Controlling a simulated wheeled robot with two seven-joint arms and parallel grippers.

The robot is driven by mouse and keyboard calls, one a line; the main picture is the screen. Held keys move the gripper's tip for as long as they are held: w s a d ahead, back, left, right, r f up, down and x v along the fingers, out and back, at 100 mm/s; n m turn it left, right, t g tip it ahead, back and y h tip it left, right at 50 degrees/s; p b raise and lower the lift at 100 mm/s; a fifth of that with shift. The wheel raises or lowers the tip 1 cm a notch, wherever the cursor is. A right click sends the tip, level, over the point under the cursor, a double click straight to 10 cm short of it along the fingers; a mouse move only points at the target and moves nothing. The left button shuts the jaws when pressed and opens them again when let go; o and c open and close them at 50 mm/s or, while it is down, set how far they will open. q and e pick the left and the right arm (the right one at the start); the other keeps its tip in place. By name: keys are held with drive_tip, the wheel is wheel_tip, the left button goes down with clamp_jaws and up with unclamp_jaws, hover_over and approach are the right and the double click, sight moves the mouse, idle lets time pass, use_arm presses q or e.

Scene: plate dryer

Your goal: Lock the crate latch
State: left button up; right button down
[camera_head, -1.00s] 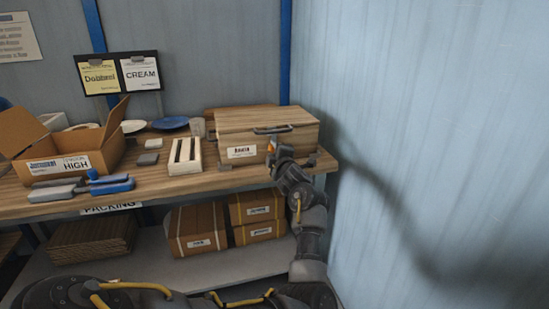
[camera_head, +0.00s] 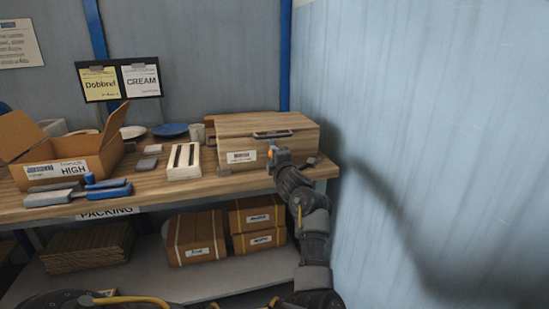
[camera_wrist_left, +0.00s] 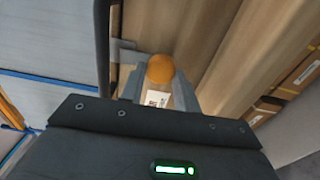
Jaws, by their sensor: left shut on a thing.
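The wooden crate (camera_head: 240,142) stands closed at the right end of the bench, with a white label and a dark handle (camera_head: 272,134) on its front. My left gripper (camera_head: 277,152) is at the crate front, just below the handle. In the left wrist view, the fingers (camera_wrist_left: 160,88) are shut on the latch's round orange knob (camera_wrist_left: 160,68). A grey metal piece (camera_wrist_left: 128,54) lies beside the knob against the wood. The head view shows only a little orange at the fingertips, and the gripper hides much of the latch. My right gripper is not in view.
An open cardboard box (camera_head: 70,150), blue-handled tools (camera_head: 90,190) and a pale slotted block (camera_head: 184,162) are on the bench to the left. The wall (camera_head: 430,150) is close on the right. Cartons (camera_head: 196,238) stand on the lower shelf.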

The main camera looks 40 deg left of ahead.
use_arm(q)
drive_tip(key=o, duration=0.9)
drive_tip(key=shift+o, duration=0.2)
